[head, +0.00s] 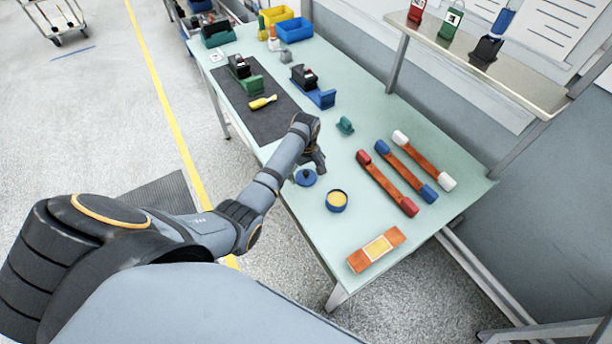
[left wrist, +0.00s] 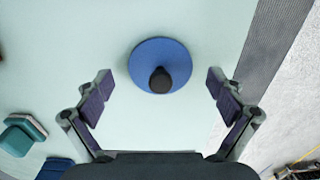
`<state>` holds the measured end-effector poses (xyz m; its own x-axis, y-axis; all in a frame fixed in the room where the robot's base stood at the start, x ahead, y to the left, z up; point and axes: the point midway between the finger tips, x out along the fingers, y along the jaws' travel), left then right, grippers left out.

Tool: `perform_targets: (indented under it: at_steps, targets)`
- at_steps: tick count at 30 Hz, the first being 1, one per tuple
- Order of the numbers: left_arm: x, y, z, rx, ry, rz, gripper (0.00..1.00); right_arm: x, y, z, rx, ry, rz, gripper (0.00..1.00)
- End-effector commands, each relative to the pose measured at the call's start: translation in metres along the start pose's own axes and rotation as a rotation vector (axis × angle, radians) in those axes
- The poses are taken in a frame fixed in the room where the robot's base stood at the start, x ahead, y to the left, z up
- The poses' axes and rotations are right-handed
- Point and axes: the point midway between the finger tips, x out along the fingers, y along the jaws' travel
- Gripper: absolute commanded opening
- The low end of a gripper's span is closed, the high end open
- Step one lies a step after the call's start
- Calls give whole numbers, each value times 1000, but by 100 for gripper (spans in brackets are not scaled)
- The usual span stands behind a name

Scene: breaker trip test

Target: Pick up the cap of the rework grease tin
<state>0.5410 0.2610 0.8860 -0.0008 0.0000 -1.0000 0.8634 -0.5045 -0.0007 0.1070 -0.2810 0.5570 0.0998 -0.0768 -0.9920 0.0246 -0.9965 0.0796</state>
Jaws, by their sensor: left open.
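The blue cap (head: 306,178) lies flat on the pale green bench near its front edge. In the left wrist view the cap (left wrist: 158,62) is a blue disc with a dark knob on top. The open grease tin (head: 337,200), blue with yellow grease inside, stands to the right of the cap. My left gripper (head: 312,166) is above the cap. In the left wrist view my left gripper (left wrist: 160,84) is open and empty, with the cap between and slightly beyond its fingertips. My right gripper is not in view.
Several bars with coloured ends, including a red one (head: 387,184), lie right of the tin. An orange box (head: 376,250) lies at the near corner. A small teal object (head: 345,126) stands behind the gripper. A dark mat (head: 257,108) holds a green-based device and yellow tool.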

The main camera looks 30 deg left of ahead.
Motion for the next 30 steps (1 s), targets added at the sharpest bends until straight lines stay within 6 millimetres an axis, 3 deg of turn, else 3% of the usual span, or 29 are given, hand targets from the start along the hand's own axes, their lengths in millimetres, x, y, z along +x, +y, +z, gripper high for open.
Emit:
perform_targets:
  at_steps: [5, 25, 30]
  targets:
    - [0, 0, 0, 0, 0, 0, 95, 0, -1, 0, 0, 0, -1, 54]
    - [2, -1, 1, 0, -3, -3, 4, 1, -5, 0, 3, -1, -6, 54]
    - [3, -2, 2, 0, -4, -5, 0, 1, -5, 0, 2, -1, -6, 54]
